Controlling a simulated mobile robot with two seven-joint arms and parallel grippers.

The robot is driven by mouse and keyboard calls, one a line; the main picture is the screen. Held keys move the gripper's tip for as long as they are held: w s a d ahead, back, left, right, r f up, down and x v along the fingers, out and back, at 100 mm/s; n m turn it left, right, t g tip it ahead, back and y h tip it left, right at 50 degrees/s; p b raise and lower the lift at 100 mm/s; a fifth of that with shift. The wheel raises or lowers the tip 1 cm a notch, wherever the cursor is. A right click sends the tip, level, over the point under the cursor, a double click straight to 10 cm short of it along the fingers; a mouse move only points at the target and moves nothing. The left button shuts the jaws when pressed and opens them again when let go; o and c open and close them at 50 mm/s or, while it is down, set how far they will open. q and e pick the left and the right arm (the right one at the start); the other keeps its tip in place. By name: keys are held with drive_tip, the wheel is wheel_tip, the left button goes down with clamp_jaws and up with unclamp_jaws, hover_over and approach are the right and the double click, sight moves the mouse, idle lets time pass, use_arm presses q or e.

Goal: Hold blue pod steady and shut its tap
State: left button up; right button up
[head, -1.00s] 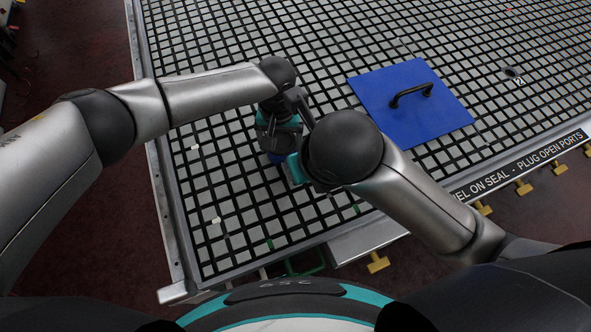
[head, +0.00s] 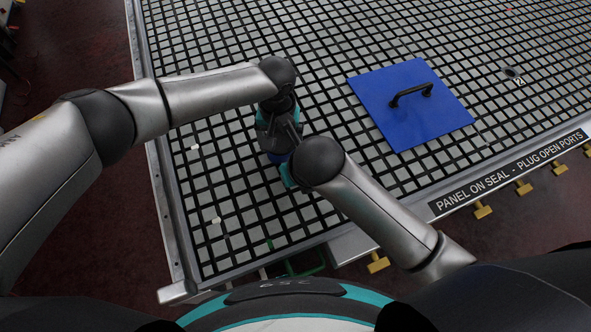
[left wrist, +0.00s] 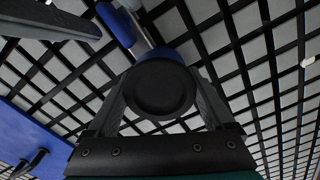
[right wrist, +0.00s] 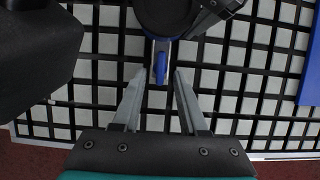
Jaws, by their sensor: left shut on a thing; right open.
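The blue pod (head: 277,158) stands on the grid table, mostly hidden by my arms in the head view. In the left wrist view its round black top (left wrist: 160,88) and blue body (left wrist: 180,55) show. My left gripper (left wrist: 162,98) is shut on the pod, one finger on each side of the black top. The tap's blue lever (right wrist: 161,66) sticks out from the pod on a metal pipe. My right gripper (right wrist: 160,76) is open, its fingertips on either side of the lever's near end. I cannot tell whether they touch it.
A blue panel (head: 437,127) with a black handle lies on the grid right of the pod. Small white pieces (head: 216,220) lie on the grid at left. The table's labelled front edge (head: 510,172) has yellow valves below it. The grid around the pod is mostly clear.

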clamp_jaws()
idle(0.3)
idle(0.3)
